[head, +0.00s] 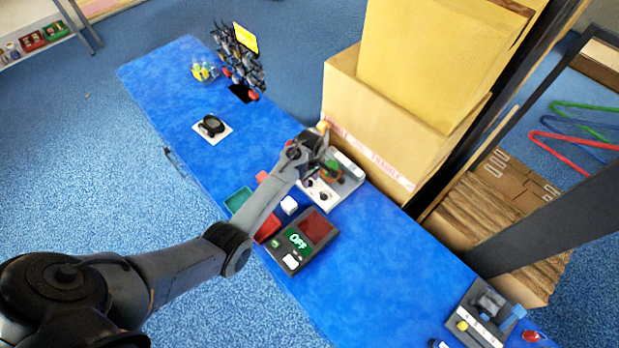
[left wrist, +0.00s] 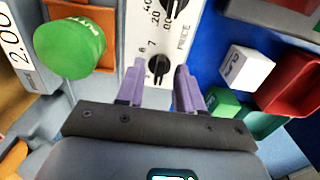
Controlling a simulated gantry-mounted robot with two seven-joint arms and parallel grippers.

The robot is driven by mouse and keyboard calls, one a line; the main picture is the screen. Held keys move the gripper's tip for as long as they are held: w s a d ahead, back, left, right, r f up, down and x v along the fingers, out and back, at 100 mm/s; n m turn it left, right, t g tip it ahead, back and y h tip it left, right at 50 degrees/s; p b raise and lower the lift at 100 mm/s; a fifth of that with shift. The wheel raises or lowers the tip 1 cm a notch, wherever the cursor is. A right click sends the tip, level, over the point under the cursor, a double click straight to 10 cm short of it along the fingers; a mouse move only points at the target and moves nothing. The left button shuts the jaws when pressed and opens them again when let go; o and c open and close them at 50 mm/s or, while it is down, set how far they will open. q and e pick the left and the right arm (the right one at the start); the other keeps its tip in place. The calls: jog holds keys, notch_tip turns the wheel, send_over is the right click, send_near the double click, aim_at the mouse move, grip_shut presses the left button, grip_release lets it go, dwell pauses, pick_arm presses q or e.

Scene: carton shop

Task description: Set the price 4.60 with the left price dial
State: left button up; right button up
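The price machine has a white panel with black dials (head: 321,194) and stands on the blue table by the cartons. In the left wrist view the panel reads PRICE. The lower dial (left wrist: 159,66), beside the figures 6 and 7, is the left one as the text reads. The other dial (left wrist: 174,6), beside .20 and .40, is cut by the top edge. A tag at the left reads 2.00 (left wrist: 8,45). My left gripper (left wrist: 158,80) is open, its purple fingers on either side of the lower dial; contact cannot be told. My right gripper is not in view.
A green button (left wrist: 70,46) stands beside the panel. A white cube (head: 289,205), a red tray (head: 268,228), a green tray (head: 238,200) and a box reading OFF (head: 300,240) are close by. Large cartons (head: 390,110) stand behind.

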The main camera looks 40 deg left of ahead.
pick_arm(q)
jog(key=shift+c, duration=0.3)
grip_shut()
jog(key=shift+r, duration=0.1)
jog(key=shift+r+m+p, duration=0.1)
jog(key=shift+m+p, duration=1)
jog(key=shift+p, duration=0.05)
jog(key=m+p, duration=0.1)
jog(key=m, duration=0.1)
jog(key=shift+m+p, duration=0.3)
jog(key=shift+p, duration=0.1)
jog(key=m+p, duration=0.1)
jog(key=m, duration=0.2)
jog(key=shift+m+p, duration=0.8)
jog(key=shift+m, duration=1.1)
